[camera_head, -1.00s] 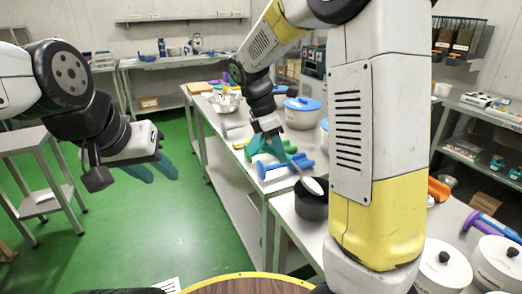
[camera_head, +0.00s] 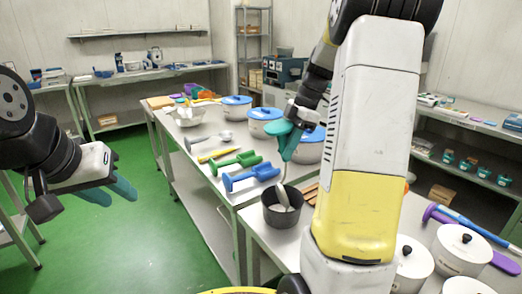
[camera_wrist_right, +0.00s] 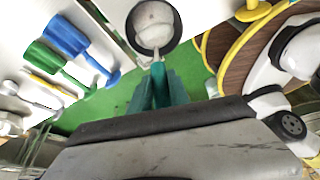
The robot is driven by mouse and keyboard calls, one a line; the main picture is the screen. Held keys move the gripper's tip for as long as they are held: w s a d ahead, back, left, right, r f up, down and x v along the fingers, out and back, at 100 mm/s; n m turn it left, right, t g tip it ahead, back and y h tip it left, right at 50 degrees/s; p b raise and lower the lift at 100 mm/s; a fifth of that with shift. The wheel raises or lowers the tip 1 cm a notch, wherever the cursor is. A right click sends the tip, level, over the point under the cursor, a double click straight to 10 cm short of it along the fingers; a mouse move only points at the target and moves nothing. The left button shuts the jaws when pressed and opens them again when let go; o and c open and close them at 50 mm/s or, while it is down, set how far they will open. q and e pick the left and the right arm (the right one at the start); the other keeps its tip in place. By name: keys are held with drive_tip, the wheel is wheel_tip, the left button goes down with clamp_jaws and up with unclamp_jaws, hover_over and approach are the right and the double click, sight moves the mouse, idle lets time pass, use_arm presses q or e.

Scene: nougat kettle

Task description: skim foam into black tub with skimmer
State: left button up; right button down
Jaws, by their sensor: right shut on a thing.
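The black tub (camera_head: 282,211) stands on the near table, left of my right arm. My right gripper (camera_head: 288,140) is above it, teal fingers shut on the skimmer (camera_head: 283,194), whose pale shaft slants down into the tub. In the right wrist view the fingers (camera_wrist_right: 158,88) hold the shaft, and the round pale skimmer head (camera_wrist_right: 153,24) lies within the tub's dark rim (camera_wrist_right: 178,30). I cannot tell whether the head touches the bottom or any foam is there. My left gripper (camera_head: 108,190) is empty, fingers apart, over the floor at left.
Blue (camera_head: 250,177) and green (camera_head: 236,163) scoops lie on the table beyond the tub. Blue-lidded pots (camera_head: 266,122) stand behind. White lidded pots (camera_head: 461,248) are at the right. A round brown surface with yellow rim (camera_wrist_right: 236,36) shows in the right wrist view.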

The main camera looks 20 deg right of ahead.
drive_tip(key=d+r+y, duration=0.2)
drive_tip(key=d+y, duration=0.6)
drive_tip(key=d, duration=0.4)
drive_tip(key=shift+w+r, duration=0.2)
drive_tip(key=shift+r, duration=0.05)
drive_tip(key=shift+d+r+t+h, duration=0.1)
drive_tip(key=shift+r+h, duration=0.75)
drive_tip(key=shift+h, duration=3.1)
drive_tip(key=shift+a+r+t+h, duration=0.1)
drive_tip(key=shift+r+h, duration=0.7)
drive_tip(key=shift+h, duration=3.1)
drive_tip(key=shift+d+r+t+h, duration=0.1)
drive_tip(key=shift+r+h, duration=0.75)
drive_tip(key=shift+h, duration=3.1)
